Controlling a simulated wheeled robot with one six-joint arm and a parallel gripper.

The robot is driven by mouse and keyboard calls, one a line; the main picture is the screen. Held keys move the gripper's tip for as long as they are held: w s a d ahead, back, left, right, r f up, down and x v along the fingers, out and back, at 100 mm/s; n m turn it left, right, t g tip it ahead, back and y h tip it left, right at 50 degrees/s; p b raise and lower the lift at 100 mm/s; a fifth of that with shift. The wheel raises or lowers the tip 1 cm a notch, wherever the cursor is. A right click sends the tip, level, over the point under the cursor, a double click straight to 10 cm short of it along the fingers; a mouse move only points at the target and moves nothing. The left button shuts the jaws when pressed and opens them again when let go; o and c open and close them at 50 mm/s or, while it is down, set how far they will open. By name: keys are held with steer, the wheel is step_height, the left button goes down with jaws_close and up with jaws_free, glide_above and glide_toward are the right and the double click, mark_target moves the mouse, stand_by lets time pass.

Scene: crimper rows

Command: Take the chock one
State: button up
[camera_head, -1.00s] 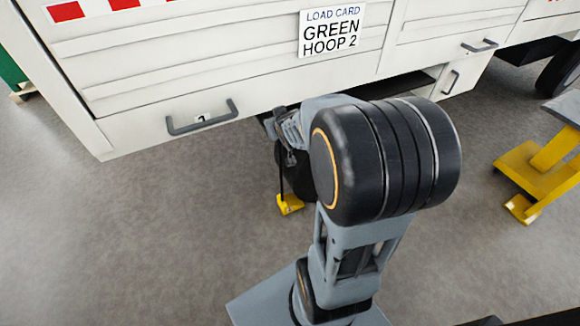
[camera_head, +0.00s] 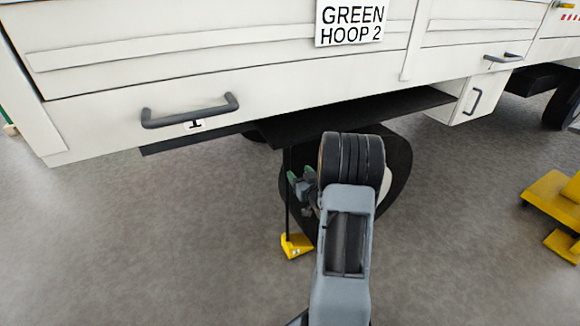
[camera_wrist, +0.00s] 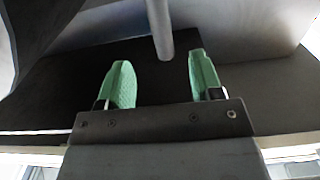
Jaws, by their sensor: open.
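A yellow chock (camera_head: 296,245) sits on the floor at the front left of a dark wheel (camera_head: 398,170) under the truck. It bears a small white mark too small to read. A thin dark upright rod (camera_head: 289,205) rises from it towards the truck's underside. My gripper (camera_head: 300,175) is beside this rod, well above the chock's yellow body. In the wrist view my gripper (camera_wrist: 160,80) is open, with two green fingers apart and nothing between them. A grey rod (camera_wrist: 160,28) ends just beyond the fingertips there; I cannot tell whether it is the same rod.
The white truck side (camera_head: 200,70) overhangs the chock, with a grey handle (camera_head: 190,112) over a "1" label and a "GREEN HOOP 2" card (camera_head: 350,22). A dark ledge (camera_head: 370,112) lies above the wheel. A yellow stand (camera_head: 555,195) is at right. The floor at left is clear.

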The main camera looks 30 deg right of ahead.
mark_target(288, 148)
steer(key=w, duration=0.4)
steer(key=w+d, duration=0.1)
steer(key=w, duration=0.1)
steer(key=shift+w+f+b, duration=0.1)
steer(key=shift+b, duration=0.25)
steer(key=shift+w+d+b, duration=0.15)
steer(key=shift+w+b, duration=0.25)
steer(key=shift+w, duration=1.15)
steer(key=shift+c, duration=0.3)
jaws_close()
steer(key=shift+w+r+p, duration=0.1)
steer(key=shift+r+p, duration=1.4)
steer(key=shift+r, duration=1.35)
